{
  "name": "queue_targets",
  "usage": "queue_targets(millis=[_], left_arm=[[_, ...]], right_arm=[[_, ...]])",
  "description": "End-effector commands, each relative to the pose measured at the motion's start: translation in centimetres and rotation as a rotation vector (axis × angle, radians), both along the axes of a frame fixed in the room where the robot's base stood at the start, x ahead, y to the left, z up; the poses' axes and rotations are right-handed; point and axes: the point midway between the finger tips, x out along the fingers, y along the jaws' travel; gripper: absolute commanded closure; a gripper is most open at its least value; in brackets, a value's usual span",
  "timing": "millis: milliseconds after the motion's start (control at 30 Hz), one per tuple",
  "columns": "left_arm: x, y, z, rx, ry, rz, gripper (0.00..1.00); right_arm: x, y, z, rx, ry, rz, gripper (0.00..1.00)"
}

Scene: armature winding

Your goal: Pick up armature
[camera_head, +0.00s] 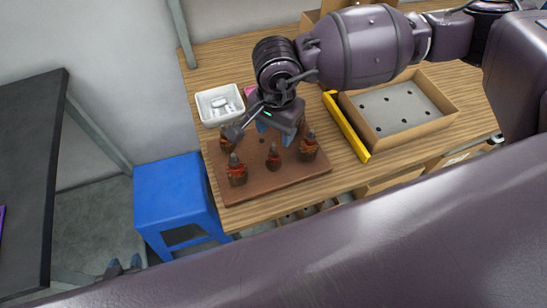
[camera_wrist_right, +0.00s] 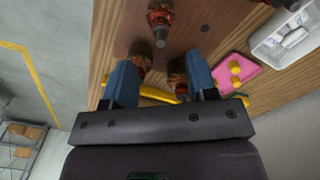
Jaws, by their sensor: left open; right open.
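Several dark, copper-red armatures stand upright on a brown board (camera_head: 278,184) in the head view, among them a front-left one (camera_head: 237,174), a middle one (camera_head: 274,158) and a right one (camera_head: 308,148). My right gripper (camera_head: 276,131) is open over the back part of the board. In the right wrist view, its blue fingers (camera_wrist_right: 162,72) are spread, with two armatures (camera_wrist_right: 140,56) (camera_wrist_right: 178,76) showing between or just beyond them; contact cannot be told. Another armature (camera_wrist_right: 161,20) stands farther up. My left gripper (camera_head: 123,267) is open and empty at the lower left, away from the board.
A white bin (camera_head: 219,104) stands behind the board. A shallow box with a holed grey insert (camera_head: 397,108) and a yellow bar (camera_head: 346,128) lie to the right. A pink pad (camera_wrist_right: 236,72) shows in the wrist view. A blue stool (camera_head: 172,188) stands left of the table.

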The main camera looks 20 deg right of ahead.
Motion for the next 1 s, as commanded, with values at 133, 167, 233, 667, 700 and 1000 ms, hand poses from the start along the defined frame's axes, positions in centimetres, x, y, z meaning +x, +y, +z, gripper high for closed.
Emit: queue_targets(millis=[133,167,233,667,700,1000], left_arm=[[-0.2,0.0,-0.1,0.001,0.003,0.001,0.57],[-0.2,0.0,-0.1,0.000,0.004,0.002,0.57],[-0.3,0.1,-0.1,0.000,0.006,0.002,0.57],[-0.3,0.1,0.4,0.000,0.004,0.003,0.57],[-0.3,0.1,0.4,0.000,0.003,0.002,0.57],[0.0,0.0,0.5,0.000,-0.003,0.001,0.57]], right_arm=[[-0.1,0.1,-1.0,0.002,0.001,0.001,0.47],[-0.1,0.1,-1.1,0.002,0.001,0.001,0.47],[-0.1,0.1,-1.3,0.002,0.001,0.000,0.47],[-0.3,0.6,-6.1,0.002,0.003,-0.001,0.47],[-0.3,0.6,-6.2,0.002,0.003,-0.001,0.47],[-0.2,0.5,-6.3,0.002,0.002,-0.001,0.61]])
